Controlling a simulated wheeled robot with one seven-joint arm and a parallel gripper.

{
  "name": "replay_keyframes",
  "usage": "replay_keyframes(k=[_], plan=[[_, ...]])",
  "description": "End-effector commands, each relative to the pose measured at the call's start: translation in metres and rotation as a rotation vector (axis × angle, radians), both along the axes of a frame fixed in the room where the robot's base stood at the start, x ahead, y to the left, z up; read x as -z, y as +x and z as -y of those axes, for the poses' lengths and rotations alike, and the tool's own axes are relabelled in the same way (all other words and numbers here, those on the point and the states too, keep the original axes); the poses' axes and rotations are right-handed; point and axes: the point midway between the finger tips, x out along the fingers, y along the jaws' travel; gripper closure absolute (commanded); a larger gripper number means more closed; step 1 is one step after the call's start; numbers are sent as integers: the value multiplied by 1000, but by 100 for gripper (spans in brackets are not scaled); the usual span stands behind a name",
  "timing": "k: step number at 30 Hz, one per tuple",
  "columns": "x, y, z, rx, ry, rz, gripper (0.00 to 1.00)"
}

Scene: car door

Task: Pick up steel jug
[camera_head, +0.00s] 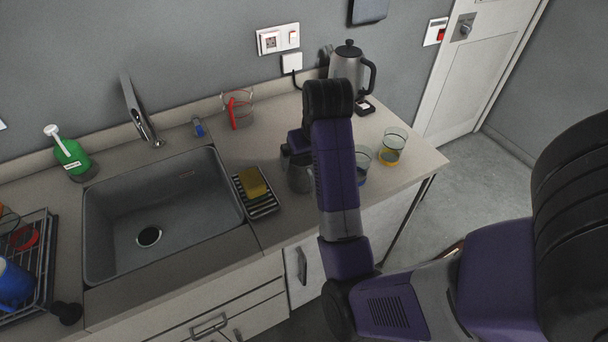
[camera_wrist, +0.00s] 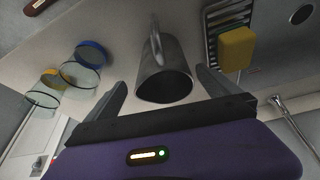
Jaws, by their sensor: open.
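The steel jug (camera_head: 298,174) stands on the counter, right of the sponge rack, partly hidden behind my arm in the head view. In the wrist view the grey steel jug (camera_wrist: 163,82) shows its open mouth, with its handle pointing up in the picture, away from my gripper. My gripper (camera_wrist: 162,88) is open, one finger on each side of the jug. There are visible gaps between the fingers and the jug. In the head view my gripper is mostly hidden by my arm, so its height cannot be told.
A yellow sponge (camera_head: 253,182) on a striped rack (camera_head: 262,206) lies left of the jug, beside the sink (camera_head: 160,215). A blue-based glass (camera_head: 362,163) and a yellow-based glass (camera_head: 391,148) stand to the right. A kettle (camera_head: 347,66) and a glass with red (camera_head: 238,110) stand behind.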

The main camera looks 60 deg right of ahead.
Motion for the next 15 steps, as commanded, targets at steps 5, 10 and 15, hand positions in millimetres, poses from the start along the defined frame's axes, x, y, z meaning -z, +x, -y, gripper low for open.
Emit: replay_keyframes(k=[5,10,15], plan=[[16,7,3,-2,0,-1,0],[39,17,7,-2,0,-3,0],[53,21,12,0,-1,1,0]])
